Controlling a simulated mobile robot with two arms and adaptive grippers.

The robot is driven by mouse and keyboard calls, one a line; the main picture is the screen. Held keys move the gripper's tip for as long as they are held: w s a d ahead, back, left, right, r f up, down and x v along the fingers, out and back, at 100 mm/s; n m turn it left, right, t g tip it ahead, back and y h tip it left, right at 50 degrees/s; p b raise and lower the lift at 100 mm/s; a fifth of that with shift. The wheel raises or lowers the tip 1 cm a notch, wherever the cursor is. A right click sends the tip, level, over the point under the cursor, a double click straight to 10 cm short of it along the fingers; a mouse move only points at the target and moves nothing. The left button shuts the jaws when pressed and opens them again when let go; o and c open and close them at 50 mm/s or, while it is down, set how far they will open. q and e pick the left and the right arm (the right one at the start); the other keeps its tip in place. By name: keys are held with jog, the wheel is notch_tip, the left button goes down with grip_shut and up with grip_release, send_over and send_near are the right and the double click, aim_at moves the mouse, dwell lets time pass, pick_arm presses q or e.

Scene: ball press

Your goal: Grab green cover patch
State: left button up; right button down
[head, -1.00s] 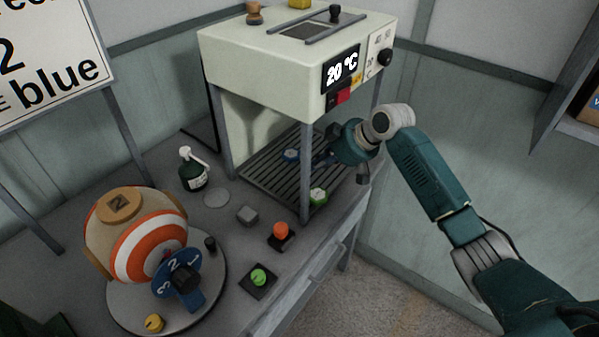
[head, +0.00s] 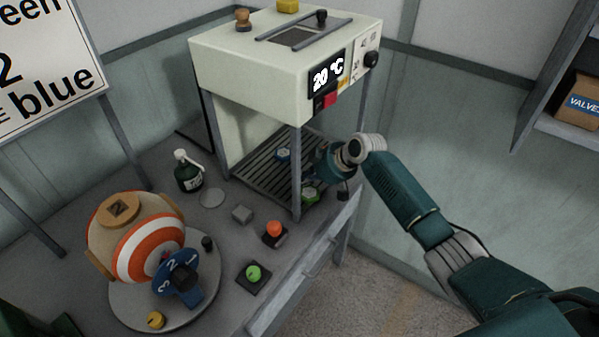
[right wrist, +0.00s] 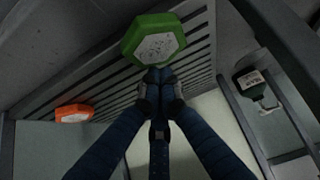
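The green cover patch (head: 311,194) is a hexagon with a pale speckled face. It lies at the front of the slatted shelf under the press. It also shows large at the top of the right wrist view (right wrist: 153,44). My right gripper (head: 310,178) reaches in from the right, just behind the patch. In the right wrist view its fingertips (right wrist: 158,76) are together at the patch's near edge. I cannot tell whether they touch it, and nothing shows held between them. My left gripper is out of view.
An orange patch (right wrist: 73,112) lies left in the wrist view. The press's front leg (head: 297,172) stands close left of the green patch. A dark bottle (head: 188,172) stands on the bench.

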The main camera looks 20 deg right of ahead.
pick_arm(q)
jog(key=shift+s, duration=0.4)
pick_arm(e)
jog(key=shift+s+d+p, duration=0.7)
jog(key=shift+s, duration=0.15)
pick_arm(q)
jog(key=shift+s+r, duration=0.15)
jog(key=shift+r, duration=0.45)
pick_arm(e)
jog(key=shift+s, duration=0.1)
